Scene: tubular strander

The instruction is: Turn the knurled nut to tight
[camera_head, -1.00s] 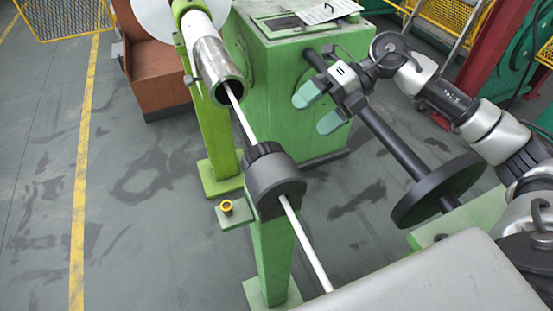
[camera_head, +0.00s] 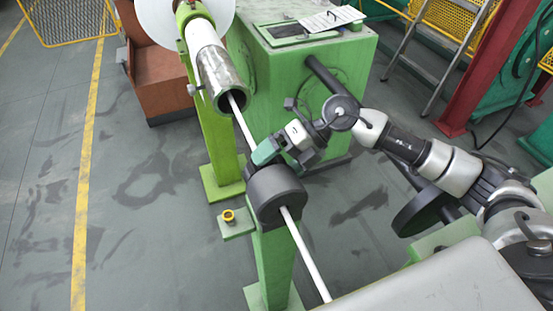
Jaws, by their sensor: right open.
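The dark round die holder (camera_head: 277,195) sits on top of a green post (camera_head: 272,255), with a white rod (camera_head: 302,250) running through it. The dark knurled nut is on the holder's far end, toward the tube. It is now almost wholly hidden behind the fingers of my right gripper (camera_head: 268,151). That gripper is open, its green fingertips at the nut; I cannot tell whether they touch it. My left gripper is not in view.
A shiny tube (camera_head: 221,80) around the rod stands just beyond the nut on a green stand. A green machine cabinet (camera_head: 310,75) is behind my right gripper. A yellow button (camera_head: 229,215) sits beside the post. The floor to the left is open.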

